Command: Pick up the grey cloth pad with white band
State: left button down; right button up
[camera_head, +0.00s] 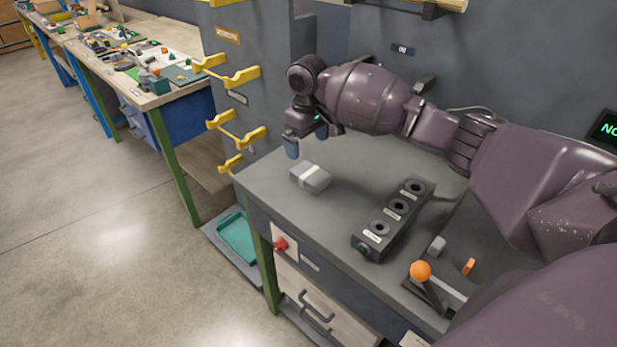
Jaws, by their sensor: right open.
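The grey cloth pad with white band (311,178) lies flat on the grey bench top (290,206), near its left front edge. My right arm reaches in from the right. My right gripper (292,148) hangs above the bench, behind and slightly left of the pad, apart from it. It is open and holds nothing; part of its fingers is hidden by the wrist. My left gripper is not in view.
A dark block with several round sockets (396,220) stands right of the pad. An orange-knobbed lever (421,270) rises at the front right. Yellow hooks (240,77) stick out from the grey panel at left. A teal tray (238,238) sits low beside the bench.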

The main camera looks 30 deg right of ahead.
aim_at(310, 172)
notch_tip(310, 172, down, 4)
jog(key=shift+s+r, duration=0.1)
jog(key=shift+s, duration=0.05)
jog(key=shift+f+b, duration=0.3)
jog(key=shift+f, duration=0.4)
notch_tip(310, 172, down, 5)
jog(key=shift+s+d+r+b, duration=0.1)
jog(key=shift+s+r+b, duration=0.1)
jog(key=shift+b, duration=0.1)
jog(key=c, duration=1)
pick_arm(q)
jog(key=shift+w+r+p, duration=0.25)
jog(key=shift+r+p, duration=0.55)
jog(key=shift+p, duration=0.45)
pick_arm(e)
notch_tip(310, 172, up, 20)
jog(key=shift+r, duration=0.1)
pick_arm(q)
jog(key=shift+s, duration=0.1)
